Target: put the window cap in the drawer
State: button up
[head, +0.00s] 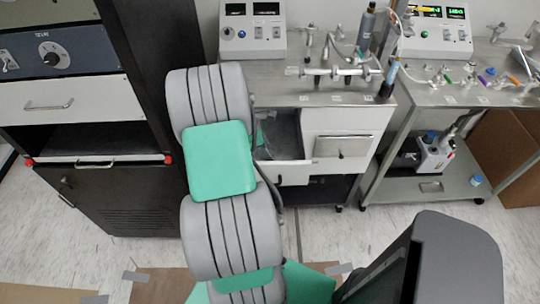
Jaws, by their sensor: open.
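A drawer (284,138) in the left part of the white and grey cabinet under the steel bench stands open, and part of its inside shows. My arm, grey with green pads, rises through the middle of the head view and covers the drawer's left side. A small green patch shows at the drawer's left, beside my arm; I cannot tell what it is. I cannot make out the window cap anywhere.
The bench top (279,83) holds a control box (252,32) and a metal valve assembly (340,72). A second steel cart (443,95) stands at right with small coloured parts. A dark rack (120,200) stands close at left. A closed drawer (343,146) is beside the open one.

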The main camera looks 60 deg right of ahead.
jog(key=v, duration=0.9)
jog(key=w+a+r+m+t, duration=0.1)
jog(key=w+a+r+t, duration=0.15)
jog(key=w+a, duration=0.45)
jog(key=w+a+r+m+t, duration=0.1)
jog(key=w+a+r, duration=0.35)
jog(key=a, duration=0.55)
jog(key=s+a+r+m+t+y, duration=0.1)
jog(key=a+m+t+y, duration=0.1)
jog(key=a, duration=2.1)
jog(key=shift+s+r+m+t, duration=0.3)
jog(key=shift+m+t, duration=0.55)
jog(key=shift+m, duration=0.35)
jog(key=shift+a, duration=0.1)
jog(key=shift+c, duration=0.7)
